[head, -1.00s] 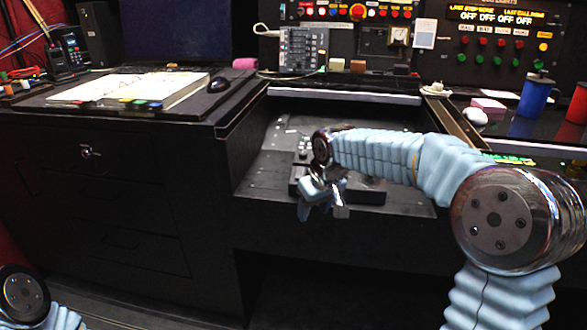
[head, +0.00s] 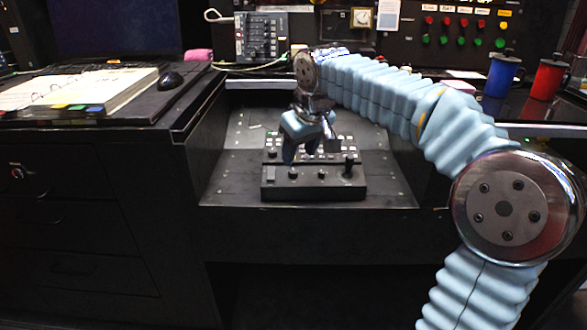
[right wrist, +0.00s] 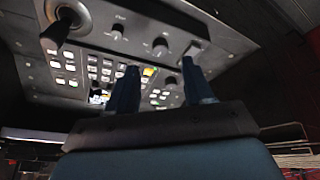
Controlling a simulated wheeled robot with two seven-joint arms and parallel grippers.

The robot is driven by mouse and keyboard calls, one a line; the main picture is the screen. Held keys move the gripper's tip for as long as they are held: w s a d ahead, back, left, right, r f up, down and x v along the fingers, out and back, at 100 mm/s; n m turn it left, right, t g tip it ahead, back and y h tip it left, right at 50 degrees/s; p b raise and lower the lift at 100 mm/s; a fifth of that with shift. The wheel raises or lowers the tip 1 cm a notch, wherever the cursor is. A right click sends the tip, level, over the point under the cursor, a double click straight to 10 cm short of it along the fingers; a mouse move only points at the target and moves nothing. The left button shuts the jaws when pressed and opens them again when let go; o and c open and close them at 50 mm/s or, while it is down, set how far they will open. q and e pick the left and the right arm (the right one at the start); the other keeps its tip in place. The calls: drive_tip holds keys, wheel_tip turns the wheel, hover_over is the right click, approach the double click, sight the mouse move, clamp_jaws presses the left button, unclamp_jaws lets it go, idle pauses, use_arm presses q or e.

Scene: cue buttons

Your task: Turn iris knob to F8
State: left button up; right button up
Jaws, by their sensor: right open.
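A black control panel (head: 315,190) with a joystick (head: 348,168), small knobs and rows of buttons sits in the recessed desk. In the right wrist view it appears tilted, with the joystick (right wrist: 65,25) at upper left. Three small dark knobs show there: one at the top (right wrist: 118,31), one at the middle (right wrist: 160,47), one lower (right wrist: 170,82). Their labels are too small to read, so I cannot tell which is iris. My right gripper (head: 309,150) is open and empty above the panel's back left part; its fingers (right wrist: 158,68) point at the panel. My left gripper is out of view.
An open binder (head: 85,92) and a black mouse (head: 171,78) lie on the left desk. A blue mug (head: 502,76) and a red mug (head: 547,80) stand at right. A button console (head: 465,35) is behind. The recessed surface around the panel is bare.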

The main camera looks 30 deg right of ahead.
sight(294, 172)
drive_tip(key=x, duration=0.6)
drive_tip(key=shift+w+f, duration=0.1)
drive_tip(key=shift+f, duration=0.15)
clamp_jaws()
